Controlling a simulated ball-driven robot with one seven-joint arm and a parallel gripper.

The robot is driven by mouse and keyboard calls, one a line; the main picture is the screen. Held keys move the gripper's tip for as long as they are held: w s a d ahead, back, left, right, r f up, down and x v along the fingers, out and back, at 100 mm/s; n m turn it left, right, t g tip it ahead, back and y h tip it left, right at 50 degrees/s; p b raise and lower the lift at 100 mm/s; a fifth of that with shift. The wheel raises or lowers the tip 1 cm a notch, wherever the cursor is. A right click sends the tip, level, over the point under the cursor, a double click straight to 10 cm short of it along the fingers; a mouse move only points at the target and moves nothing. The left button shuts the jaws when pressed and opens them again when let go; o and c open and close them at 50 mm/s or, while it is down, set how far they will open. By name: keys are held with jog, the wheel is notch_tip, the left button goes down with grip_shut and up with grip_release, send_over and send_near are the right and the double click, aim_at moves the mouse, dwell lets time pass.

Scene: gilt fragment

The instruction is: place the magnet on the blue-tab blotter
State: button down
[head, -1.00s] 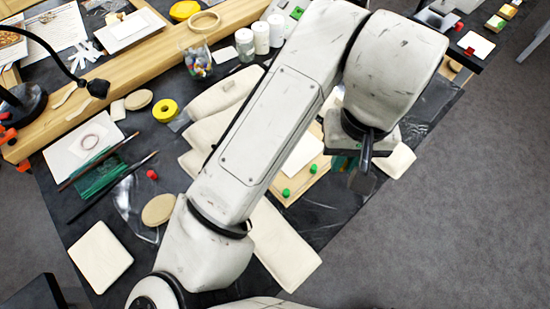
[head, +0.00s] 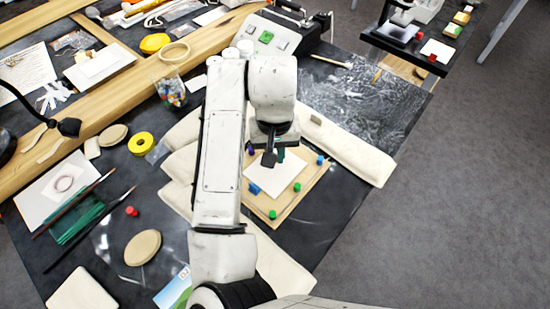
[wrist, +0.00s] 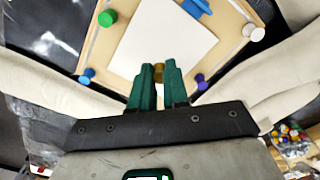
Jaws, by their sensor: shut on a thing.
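My gripper (wrist: 158,88) has green fingers closed on a small brass-coloured piece, apparently the magnet (wrist: 158,71), in the wrist view. Only its end shows between the fingertips. In the head view my gripper (head: 269,160) hangs over the far-left part of a wooden board, and the magnet cannot be made out there. The white blotter (head: 283,176) lies on that board, with a blue tab (head: 254,188) at its left edge. In the wrist view the blotter (wrist: 160,38) lies just beyond the fingertips, its blue tab (wrist: 196,8) at the top. Contact cannot be told.
The wooden board (head: 290,207) carries coloured knobs, including green (head: 272,214), blue (head: 320,160) and purple (head: 250,150). Pale padded bolsters (head: 350,153) surround it. A red-tabbed white sheet (head: 437,51) lies on another table. A jar (head: 170,92) stands left of my arm.

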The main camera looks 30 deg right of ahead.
jog(key=shift+f, duration=1.4)
jog(key=shift+f, duration=0.1)
jog(key=c, duration=1.1)
grip_release()
notch_tip(320, 180, up, 12)
jog(key=shift+r+p, duration=0.15)
jog(key=shift+p, duration=0.2)
